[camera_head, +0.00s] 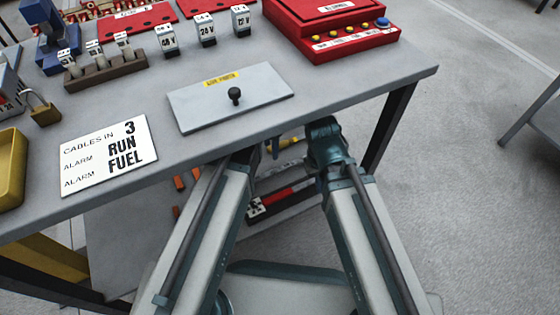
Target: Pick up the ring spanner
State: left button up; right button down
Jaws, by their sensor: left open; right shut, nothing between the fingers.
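I cannot make out a ring spanner in the head view. My two arms reach forward from the bottom of the picture toward the front edge of the grey table (330,112). My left arm runs in under the tabletop, and its gripper is hidden there. My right arm rises to a dark teal joint at the table edge, and its gripper cannot be made out beyond it. A yellow piece and a dark blue piece show small between the arms, too unclear to name.
On the table are a sign (108,155), a grey plate with a black knob (234,96), a red button box (335,28), labelled blocks (205,30), a padlock (42,110) and a yellow tray (10,168). A red-and-black item (285,198) lies below.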

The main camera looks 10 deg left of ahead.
aim_at(272, 172)
pick_arm(q)
jog(key=shift+f+b, duration=6.95)
jog(key=shift+b, duration=0.05)
jog(key=shift+r, duration=0.1)
grip_shut()
